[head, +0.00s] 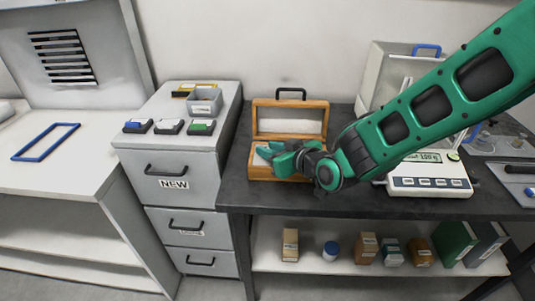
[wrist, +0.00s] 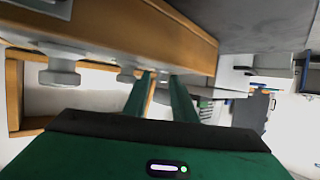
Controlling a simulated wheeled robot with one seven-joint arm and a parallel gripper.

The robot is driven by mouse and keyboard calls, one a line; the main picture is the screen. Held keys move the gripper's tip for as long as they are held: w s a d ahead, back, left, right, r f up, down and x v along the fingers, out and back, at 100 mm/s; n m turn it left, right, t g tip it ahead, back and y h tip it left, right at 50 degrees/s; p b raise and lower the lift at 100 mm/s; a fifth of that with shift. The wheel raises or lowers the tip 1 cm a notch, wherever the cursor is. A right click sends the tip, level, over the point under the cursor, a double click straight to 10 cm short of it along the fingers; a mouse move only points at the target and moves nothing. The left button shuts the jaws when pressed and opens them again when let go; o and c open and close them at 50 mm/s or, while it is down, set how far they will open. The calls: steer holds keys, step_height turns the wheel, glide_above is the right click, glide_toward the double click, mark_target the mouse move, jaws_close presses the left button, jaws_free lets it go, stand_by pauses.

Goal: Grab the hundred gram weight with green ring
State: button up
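An open wooden box (head: 259,172) stands on the dark table, its lid raised at the back. In the wrist view the box wall (wrist: 180,28) runs across the top, with several grey knobbed weights beside it. A large weight (wrist: 60,72) is at the left and a smaller weight (wrist: 126,74) is just left of the fingertips. No green ring can be made out on them. My gripper (head: 268,152) reaches into the box; in the wrist view its two green fingers (wrist: 161,77) are apart, tips close to the row. I see no weight clearly held between them.
A balance (head: 428,178) stands right of the box, partly behind my arm. A grey drawer cabinet (head: 180,135) with small cases and a grey bin (head: 205,101) is at the left. Small boxes and a bottle (head: 331,251) stand on the lower shelf.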

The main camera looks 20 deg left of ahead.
jaws_close()
